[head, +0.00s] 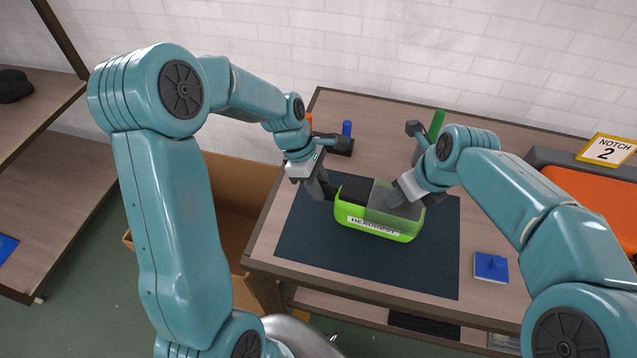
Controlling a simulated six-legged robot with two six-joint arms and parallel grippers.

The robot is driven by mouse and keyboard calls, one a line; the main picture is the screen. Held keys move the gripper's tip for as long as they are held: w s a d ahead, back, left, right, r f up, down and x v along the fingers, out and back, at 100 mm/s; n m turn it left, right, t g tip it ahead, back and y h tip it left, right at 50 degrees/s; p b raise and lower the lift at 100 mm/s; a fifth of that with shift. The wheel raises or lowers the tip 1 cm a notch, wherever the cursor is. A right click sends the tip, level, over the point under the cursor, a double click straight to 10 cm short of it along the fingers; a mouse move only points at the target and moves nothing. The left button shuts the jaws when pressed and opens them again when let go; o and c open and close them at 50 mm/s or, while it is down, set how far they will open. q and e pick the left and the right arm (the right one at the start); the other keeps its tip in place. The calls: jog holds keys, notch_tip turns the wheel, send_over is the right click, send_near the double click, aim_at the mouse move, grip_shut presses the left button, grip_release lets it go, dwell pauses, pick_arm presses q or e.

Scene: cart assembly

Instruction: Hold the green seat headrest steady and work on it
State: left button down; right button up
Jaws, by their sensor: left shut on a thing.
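The green headrest (372,225) stands on the dark mat (312,248) on the table, its white HEADREST label facing me. Its top shows a dark area at the left and a grey area at the right. My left gripper (329,192) is shut on the headrest at its left end. My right gripper (397,198) is at the grey area on the right of the headrest's top. Its fingertips are small and partly hidden, so I cannot tell whether they are open or shut, or whether they touch.
Tools with blue (347,128) and green (437,122) handles stand behind the mat. An orange piece (600,200) and a NOTCH 2 sign (606,150) are at the right. A cardboard box (235,200) is left of the table.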

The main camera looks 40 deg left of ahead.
grip_shut()
jog(key=shift+r, duration=0.5)
jog(key=shift+s+a+r, duration=0.1)
jog(key=shift+r, duration=4.4)
pick_arm(q)
jog(key=c, duration=0.8)
grip_release()
